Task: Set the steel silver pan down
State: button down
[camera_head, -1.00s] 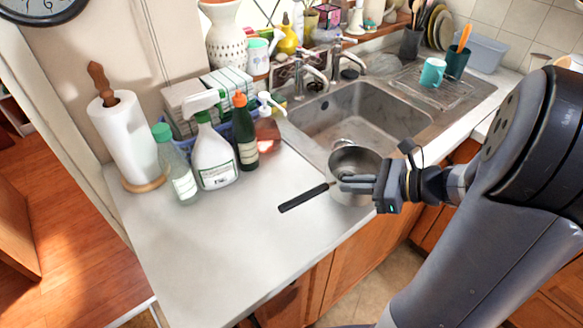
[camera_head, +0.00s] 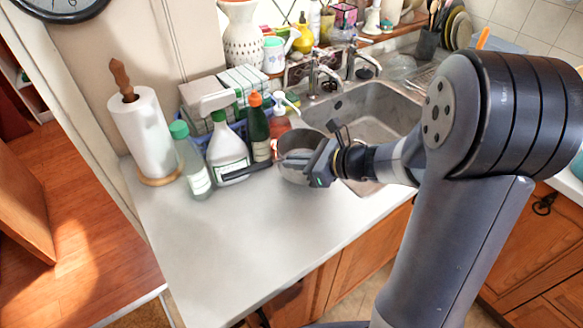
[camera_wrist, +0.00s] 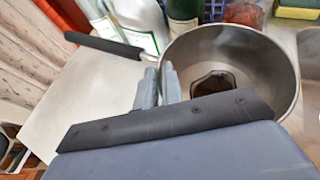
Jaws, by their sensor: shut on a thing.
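The steel silver pan (camera_head: 291,168) is in my gripper (camera_head: 316,160), over the counter (camera_head: 240,240) just left of the sink. Its black handle points left, passing in front of the white spray bottle in the head view. In the wrist view the pan (camera_wrist: 262,60) looks upright, with a dark patch on its inner bottom. My gripper's fingers (camera_wrist: 158,86) are closed at the pan's near left rim. The pan's underside is hidden, so I cannot tell whether it touches the counter.
A white spray bottle (camera_head: 228,152), a green-capped bottle (camera_head: 194,168) and a dark green bottle (camera_head: 259,133) stand close behind the handle. A paper towel roll (camera_head: 146,135) stands at the left. The sink (camera_head: 375,115) is to the right. The counter's front is clear.

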aim_at(292, 178)
jog(key=shift+w+a+r, duration=0.1)
jog(key=shift+w+a, duration=0.05)
jog(key=shift+a, duration=0.15)
jog(key=shift+w+a+f, duration=0.1)
jog(key=shift+a+f, duration=0.1)
jog(key=shift+f, duration=1.6)
jog(key=c, duration=1.6)
grip_release()
jog(key=shift+o, duration=0.2)
jog(key=v, duration=1.2)
jog(key=shift+b, duration=0.3)
